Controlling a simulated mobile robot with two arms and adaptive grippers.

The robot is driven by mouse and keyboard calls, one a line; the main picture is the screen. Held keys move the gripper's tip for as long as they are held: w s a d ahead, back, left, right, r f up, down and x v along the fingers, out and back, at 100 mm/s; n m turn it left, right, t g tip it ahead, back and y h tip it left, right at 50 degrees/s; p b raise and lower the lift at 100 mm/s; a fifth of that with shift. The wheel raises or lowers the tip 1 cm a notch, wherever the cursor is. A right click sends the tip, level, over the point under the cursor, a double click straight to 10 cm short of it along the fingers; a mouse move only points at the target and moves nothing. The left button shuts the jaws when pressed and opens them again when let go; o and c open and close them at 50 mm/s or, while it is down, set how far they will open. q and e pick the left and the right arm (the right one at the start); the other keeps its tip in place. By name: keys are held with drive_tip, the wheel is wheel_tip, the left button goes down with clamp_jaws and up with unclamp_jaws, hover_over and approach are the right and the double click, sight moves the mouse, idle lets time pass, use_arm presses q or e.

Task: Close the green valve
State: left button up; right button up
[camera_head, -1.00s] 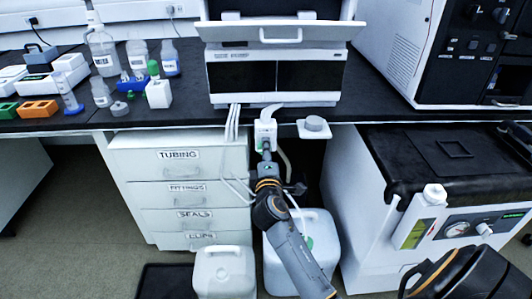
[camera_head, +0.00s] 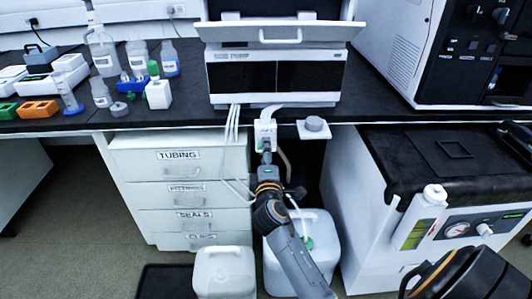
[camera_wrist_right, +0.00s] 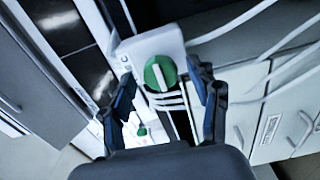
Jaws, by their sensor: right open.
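The green valve (camera_wrist_right: 160,73) is a round green knob with a pale bar across it, on a white block. In the head view the white block (camera_head: 265,131) hangs at the bench's front edge, below the instrument, and my gripper mostly hides the knob. My right gripper (camera_wrist_right: 162,77) is open, with one finger on each side of the knob. Gaps show between both fingers and the knob in the right wrist view. My right gripper (camera_head: 266,154) also shows in the head view, just in front of the block.
A white drawer unit (camera_head: 180,168) stands left of the arm. White jugs (camera_head: 224,272) stand on the floor below. A grey round knob on a white plate (camera_head: 313,125) sits right of the valve. Thin white tubes (camera_head: 233,122) hang close to its left.

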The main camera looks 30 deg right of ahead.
drive_tip(key=v, duration=1.1)
